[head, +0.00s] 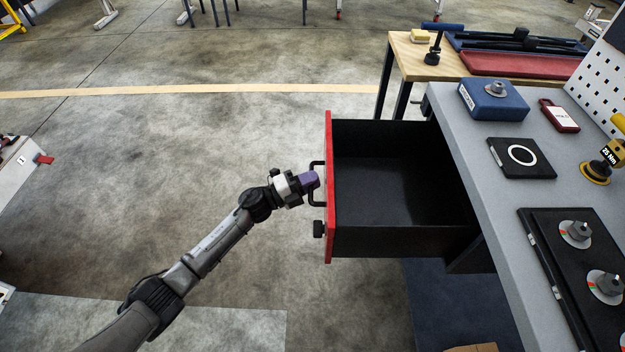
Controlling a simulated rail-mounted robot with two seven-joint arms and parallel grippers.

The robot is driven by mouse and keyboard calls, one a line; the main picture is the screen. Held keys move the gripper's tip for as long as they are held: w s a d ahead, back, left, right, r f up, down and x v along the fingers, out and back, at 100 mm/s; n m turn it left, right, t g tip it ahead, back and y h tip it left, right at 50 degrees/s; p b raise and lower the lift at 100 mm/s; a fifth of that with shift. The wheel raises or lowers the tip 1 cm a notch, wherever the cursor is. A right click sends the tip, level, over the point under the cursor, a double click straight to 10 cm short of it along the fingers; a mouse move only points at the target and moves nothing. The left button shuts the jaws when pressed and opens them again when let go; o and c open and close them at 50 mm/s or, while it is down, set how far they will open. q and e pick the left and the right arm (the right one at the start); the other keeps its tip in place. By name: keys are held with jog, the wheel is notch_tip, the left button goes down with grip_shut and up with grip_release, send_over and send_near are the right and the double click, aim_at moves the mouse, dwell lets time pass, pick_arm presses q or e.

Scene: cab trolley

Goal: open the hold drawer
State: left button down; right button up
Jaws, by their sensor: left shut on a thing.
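The hold drawer (330,232) has a red front and a black inside. It is pulled well out to the left from under the grey bench, and its visible inside is empty. A black bar handle (314,202) is on the outer face of the red front, with a dark knob (319,229) below it. My left gripper (313,181) has purple fingers and is shut on the handle near its upper part. The fingers hide part of the handle. My right gripper does not show.
The grey bench (462,135) carries a blue box (494,99), a black plate with a white ring (521,157) and a dark tray (546,262) with discs. A wooden table (415,62) stands behind.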

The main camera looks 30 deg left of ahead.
pick_arm(q)
jog(key=c, duration=1.1)
grip_release()
jog(key=shift+c, duration=0.2)
jog(key=p+v, duration=0.3)
jog(key=v, duration=1.1)
jog(key=shift+w+f, duration=0.1)
jog(key=shift+w, duration=0.05)
